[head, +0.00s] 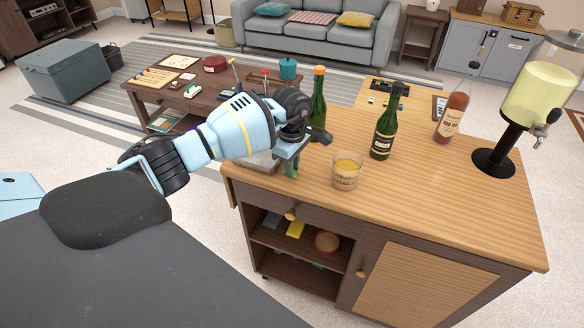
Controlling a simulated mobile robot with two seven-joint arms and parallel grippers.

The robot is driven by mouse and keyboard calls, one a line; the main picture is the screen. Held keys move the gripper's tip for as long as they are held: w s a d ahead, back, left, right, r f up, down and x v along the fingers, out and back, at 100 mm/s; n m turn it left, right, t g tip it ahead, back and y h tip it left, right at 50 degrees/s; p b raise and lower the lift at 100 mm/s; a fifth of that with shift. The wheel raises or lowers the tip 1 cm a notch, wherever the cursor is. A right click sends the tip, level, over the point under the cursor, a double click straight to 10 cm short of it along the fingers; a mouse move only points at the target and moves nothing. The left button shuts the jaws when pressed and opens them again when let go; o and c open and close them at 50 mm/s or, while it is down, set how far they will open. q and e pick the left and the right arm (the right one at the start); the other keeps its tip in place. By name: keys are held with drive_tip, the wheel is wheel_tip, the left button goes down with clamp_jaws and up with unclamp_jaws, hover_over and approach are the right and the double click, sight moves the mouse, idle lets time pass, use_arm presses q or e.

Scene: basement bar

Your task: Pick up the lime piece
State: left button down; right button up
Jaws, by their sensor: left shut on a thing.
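My left gripper (288,166) points down over the left end of the wooden bar cabinet top. It is shut on the lime piece (292,172), a small green thing that shows only in part between the fingers. I cannot tell whether the lime piece touches the surface below. A greyish flat thing (258,163), maybe a board or tray, lies behind the gripper and is partly hidden by it. My right gripper is not in view.
Farther right are a dark green bottle (384,135), an amber bottle (452,115) and a drink dispenser (535,100). The front right top is clear.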

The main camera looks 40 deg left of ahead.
use_arm(q)
drive_tip(key=shift+r, duration=0.6)
wheel_tip(320, 180, up, 2)
drive_tip(key=shift+r, duration=0.2)
drive_tip(key=s+d+r, duration=0.1)
drive_tip(key=s+d, duration=0.7)
drive_tip(key=s, duration=0.5)
drive_tip(key=shift+s+d, duration=0.25)
drive_tip(key=shift+d, duration=0.1)
